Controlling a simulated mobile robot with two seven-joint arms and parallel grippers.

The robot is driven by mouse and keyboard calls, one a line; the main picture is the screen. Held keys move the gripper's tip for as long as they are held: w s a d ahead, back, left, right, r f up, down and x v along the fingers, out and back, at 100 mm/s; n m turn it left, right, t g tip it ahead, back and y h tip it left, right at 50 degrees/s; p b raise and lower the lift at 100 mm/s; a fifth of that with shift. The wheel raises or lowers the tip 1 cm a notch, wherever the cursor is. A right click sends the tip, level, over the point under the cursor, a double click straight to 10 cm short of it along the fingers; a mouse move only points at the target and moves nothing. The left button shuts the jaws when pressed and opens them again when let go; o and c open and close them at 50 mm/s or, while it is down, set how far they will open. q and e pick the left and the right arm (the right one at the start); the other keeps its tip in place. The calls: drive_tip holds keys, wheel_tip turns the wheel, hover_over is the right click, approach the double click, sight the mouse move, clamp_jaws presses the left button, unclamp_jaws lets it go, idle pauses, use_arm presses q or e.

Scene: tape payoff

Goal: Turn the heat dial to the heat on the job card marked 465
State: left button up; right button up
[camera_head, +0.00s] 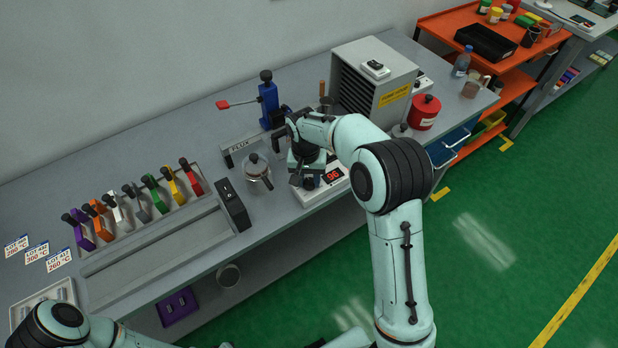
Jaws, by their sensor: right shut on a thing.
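Three job cards lie at the left end of the bench: a far one (17,246), a middle one (37,252) and a near one (59,260). Each has a blue lot strip above a temperature in °C. The print is too small to tell surely which is 465. A white heater unit (312,196) stands mid-bench, its red display (333,175) reading about 96. My right gripper (306,179) points down over the unit's left part, shut on the dark heat dial (309,184). The gripper hides most of the dial and its pointer. My left gripper is out of view.
A lidded metal pot (256,170) and a FLUX holder (240,148) stand left of the unit. A blue press with red lever (268,100) is behind. A grey louvred box (372,82) and red can (424,112) are right.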

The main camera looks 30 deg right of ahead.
sight(306, 181)
drive_tip(key=o, duration=1)
drive_tip(key=shift+o, duration=0.2)
drive_tip(key=shift+r, duration=0.15)
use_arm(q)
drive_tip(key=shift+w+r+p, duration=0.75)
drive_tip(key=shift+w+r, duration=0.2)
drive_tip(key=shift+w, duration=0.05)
use_arm(e)
wheel_tip(306, 181, up, 13)
drive_tip(key=shift+w+a, duration=0.25)
drive_tip(key=shift+a, duration=0.1)
